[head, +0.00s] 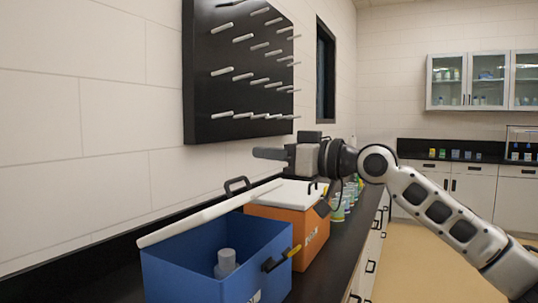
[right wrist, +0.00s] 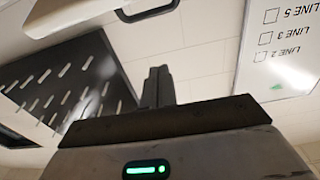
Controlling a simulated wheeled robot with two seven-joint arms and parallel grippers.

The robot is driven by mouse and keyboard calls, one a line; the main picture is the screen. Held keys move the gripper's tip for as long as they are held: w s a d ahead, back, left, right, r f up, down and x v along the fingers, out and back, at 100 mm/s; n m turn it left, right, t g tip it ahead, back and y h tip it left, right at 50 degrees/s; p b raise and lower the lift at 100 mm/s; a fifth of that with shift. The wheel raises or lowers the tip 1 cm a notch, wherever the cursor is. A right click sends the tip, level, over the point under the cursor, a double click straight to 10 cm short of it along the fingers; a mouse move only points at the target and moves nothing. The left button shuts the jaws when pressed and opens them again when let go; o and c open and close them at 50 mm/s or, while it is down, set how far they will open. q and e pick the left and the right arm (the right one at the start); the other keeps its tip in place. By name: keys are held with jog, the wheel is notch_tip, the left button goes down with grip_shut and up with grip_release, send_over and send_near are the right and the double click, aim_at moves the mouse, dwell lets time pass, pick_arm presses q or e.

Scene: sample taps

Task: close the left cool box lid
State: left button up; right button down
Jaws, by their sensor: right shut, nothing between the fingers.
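The left cool box (head: 215,272) is blue and stands at the near end of the counter. Its white lid (head: 205,215) is raised and tilted, seen nearly edge-on along the wall side, so the box is open. A pale grey bottle-like item (head: 226,262) stands inside. A black latch (head: 280,260) with a yellow tip is on the box's right side. My right gripper (head: 268,154) is shut and empty, pointing left above the orange box, higher than the blue lid. Its closed fingers also show in the right wrist view (right wrist: 158,88). My left gripper is not in view.
An orange cool box (head: 312,240) with a white top (head: 290,193) stands just behind the blue one. A black pegboard (head: 235,75) with pale pegs hangs on the left wall. Several small containers (head: 346,197) stand farther along the counter. The floor at right is clear.

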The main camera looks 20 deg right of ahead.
jog(key=p+x, duration=0.1)
jog(key=x, duration=0.5)
jog(key=shift+r, duration=0.15)
notch_tip(320, 180, down, 3)
jog(key=shift+f, duration=0.1)
jog(key=shift+s+f, duration=0.15)
jog(key=shift+f, duration=0.35)
jog(key=shift+d, duration=0.1)
